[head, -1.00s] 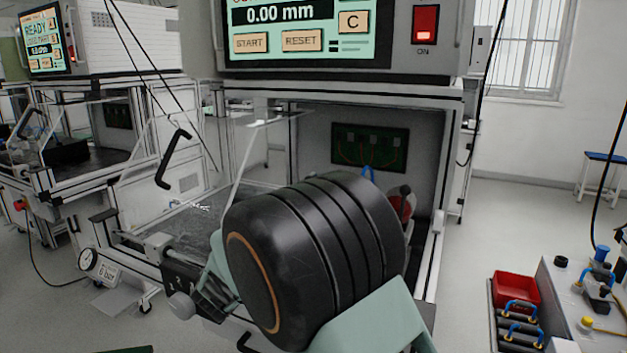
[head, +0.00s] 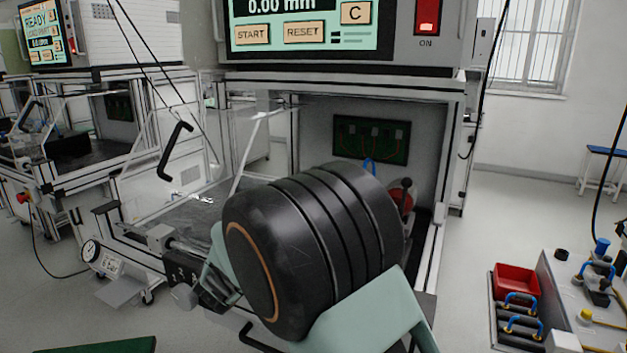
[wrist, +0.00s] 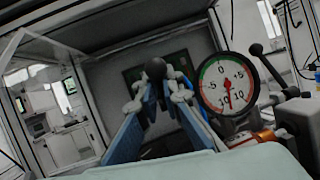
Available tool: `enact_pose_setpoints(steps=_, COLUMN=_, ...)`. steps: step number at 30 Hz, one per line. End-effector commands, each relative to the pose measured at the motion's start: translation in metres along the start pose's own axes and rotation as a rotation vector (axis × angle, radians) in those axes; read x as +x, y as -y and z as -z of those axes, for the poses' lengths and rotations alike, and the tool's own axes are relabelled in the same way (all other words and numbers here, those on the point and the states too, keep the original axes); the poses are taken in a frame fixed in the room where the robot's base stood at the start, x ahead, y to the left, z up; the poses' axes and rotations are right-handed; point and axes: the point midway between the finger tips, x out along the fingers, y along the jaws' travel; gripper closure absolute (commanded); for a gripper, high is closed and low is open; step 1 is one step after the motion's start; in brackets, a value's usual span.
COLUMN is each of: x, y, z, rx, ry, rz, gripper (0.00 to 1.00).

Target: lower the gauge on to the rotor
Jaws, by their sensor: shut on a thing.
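The gauge (wrist: 228,83) shows in the wrist view as a round white dial with red and green bands, right of my fingers. Its needle points down. In the wrist view the two blue fingers of my gripper (wrist: 155,88) close in on a black ball knob (wrist: 155,68), and my gripper is shut on it. A copper-coloured part (wrist: 260,137) lies below the dial; I cannot tell whether it is the rotor. In the head view my arm hides most of the gripper; a blue bit (head: 369,166) of it shows. A small red part (head: 400,197) stands beside it.
The test cell's right post (head: 447,170) and the control box with its lit screen (head: 300,35) frame the open bay. A black lever (wrist: 266,62) rises beside the dial. A side bench at right holds a red bin (head: 516,282). The floor at right is partly clear.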

Motion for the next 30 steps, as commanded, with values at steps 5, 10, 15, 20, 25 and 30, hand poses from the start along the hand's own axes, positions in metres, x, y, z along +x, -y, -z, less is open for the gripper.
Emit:
enact_pose_setpoints(steps=5, x=-0.0016, y=0.0034, z=0.0072, rx=-0.015, ry=-0.012, rz=0.005, gripper=1.00)
enact_pose_setpoints(steps=10, x=-0.0015, y=0.0035, z=0.0073, rx=-0.015, ry=-0.012, rz=0.005, gripper=1.00)
enact_pose_setpoints(steps=15, x=-0.0015, y=0.0036, z=0.0073, rx=-0.015, ry=-0.012, rz=0.006, gripper=1.00)
enact_pose_setpoints(steps=20, x=-0.0014, y=0.0036, z=0.0073, rx=-0.015, ry=-0.012, rz=0.006, gripper=1.00)
enact_pose_setpoints(steps=25, x=-0.0008, y=0.0030, z=0.0055, rx=-0.011, ry=-0.009, rz=0.005, gripper=0.86)
enact_pose_setpoints(steps=30, x=-0.0010, y=0.0022, z=0.0035, rx=-0.007, ry=-0.007, rz=0.005, gripper=0.86)
